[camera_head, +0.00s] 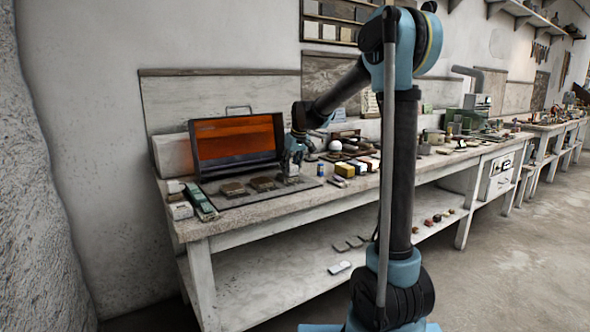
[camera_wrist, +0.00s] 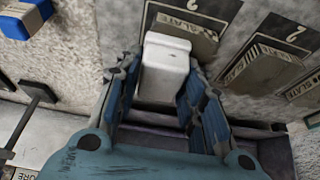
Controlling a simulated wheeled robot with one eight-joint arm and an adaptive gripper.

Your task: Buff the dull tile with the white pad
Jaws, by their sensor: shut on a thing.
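My gripper (camera_head: 293,160) reaches down over the right end of the dark mat (camera_head: 240,199) on the bench. In the wrist view my gripper (camera_wrist: 162,70) is shut on a white pad (camera_wrist: 165,62), with a blue-lined finger on each side. The pad's far end overlaps a grey tile marked SLATE (camera_wrist: 188,24); whether it touches the tile I cannot tell. A second tile (camera_wrist: 262,66), with a striped edge, lies to the right. In the head view two brownish tiles (camera_head: 233,188) (camera_head: 263,184) lie left of my gripper. Which tile is dull is unclear.
An orange-fronted case (camera_head: 237,143) stands behind the mat. A small blue container (camera_head: 320,169) and coloured blocks (camera_head: 345,170) stand to the right. Green and white boxes (camera_head: 200,202) lie at the left end. The mat's front strip is clear.

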